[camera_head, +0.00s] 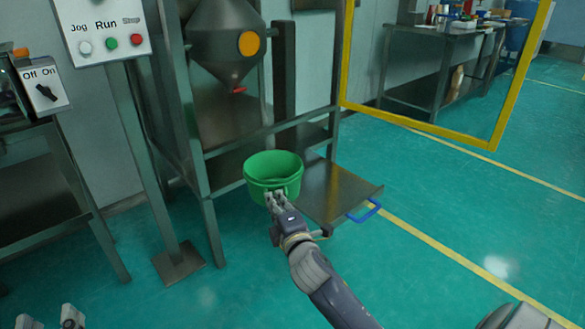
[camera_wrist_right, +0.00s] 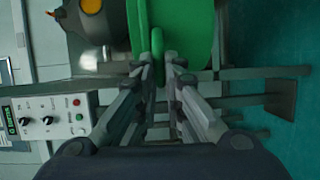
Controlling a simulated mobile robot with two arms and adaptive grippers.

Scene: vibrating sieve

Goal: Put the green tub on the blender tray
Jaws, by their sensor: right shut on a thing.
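The green tub (camera_head: 273,168) is upright in the middle of the head view. It also fills the top of the right wrist view (camera_wrist_right: 185,25). My right gripper (camera_head: 276,196) is shut on the tub's near rim or handle, and the wrist view shows green between its fingers (camera_wrist_right: 160,65). The blender tray (camera_head: 338,190) is a dark metal shelf with a blue handle (camera_head: 364,211). The tub overlaps the tray's left side in the picture; I cannot tell whether they touch. My left gripper (camera_head: 49,320) is at the lower left edge, fingers apart, empty.
The hopper (camera_head: 226,45) hangs in a metal frame above and behind the tub. A frame leg (camera_head: 213,232) stands left of it. A Jog/Run control box (camera_head: 104,32) is on a post at the left. A yellow-edged panel (camera_head: 420,128) stands behind right. The green floor at right is clear.

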